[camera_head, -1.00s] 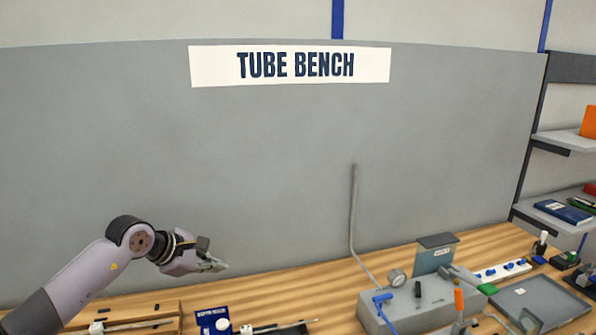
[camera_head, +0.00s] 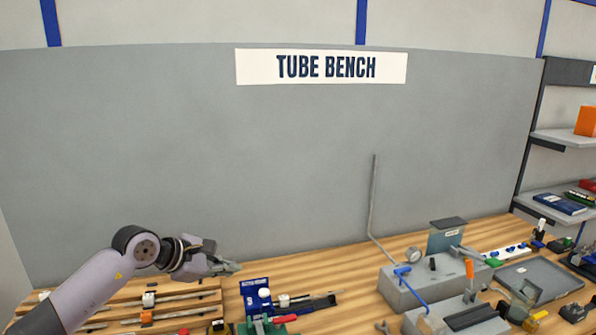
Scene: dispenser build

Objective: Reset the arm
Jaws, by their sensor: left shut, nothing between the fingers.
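My left arm (camera_head: 85,292) comes in from the lower left. My left gripper (camera_head: 232,267) is shut and empty, raised above the bench and pointing right. It is over the gap between a wooden rack and a blue card, touching nothing that I can see. My right gripper is not in view.
A wooden rack (camera_head: 205,287) with rods lies below my left arm. A blue card (camera_head: 255,291) stands right of it. A grey box (camera_head: 397,292) with a gauge and blue handle, and a grey tray (camera_head: 548,277), are at right. The bench (camera_head: 330,272) between is mostly bare.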

